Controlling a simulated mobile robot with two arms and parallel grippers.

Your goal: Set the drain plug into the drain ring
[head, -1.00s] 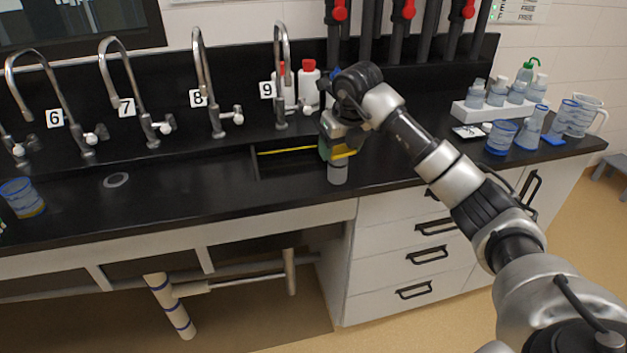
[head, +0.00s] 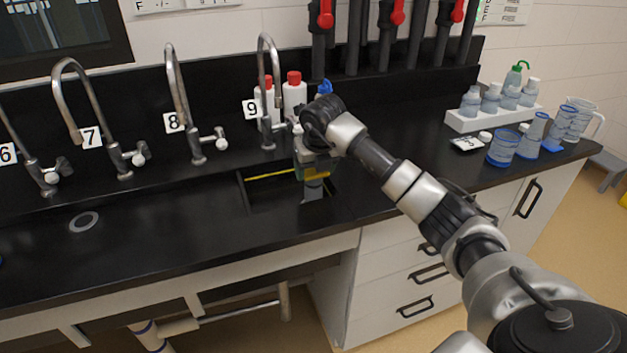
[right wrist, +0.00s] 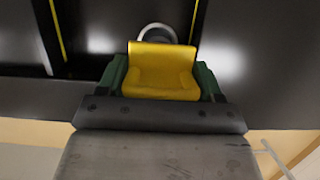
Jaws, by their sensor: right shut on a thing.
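My right gripper (head: 313,172) is over the right end of the sink basin, pointing down. Its green fingers are shut on a yellow block (right wrist: 161,72), which I take to be the drain plug's grip. A grey cylinder (head: 313,190) shows just below the fingers, within the basin's outline; I cannot tell whether it touches the bottom. In the right wrist view a pale ring (right wrist: 157,30) shows partly behind the yellow block. It may be the drain ring; the block hides its near side. My left gripper is not in view.
The dark basin (head: 262,203) has a yellow line along its back. Tap 9 (head: 266,90) and white bottles with red caps (head: 294,95) stand behind it. Another grey ring (head: 84,221) lies in the counter at left. Beakers (head: 503,148) stand at right.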

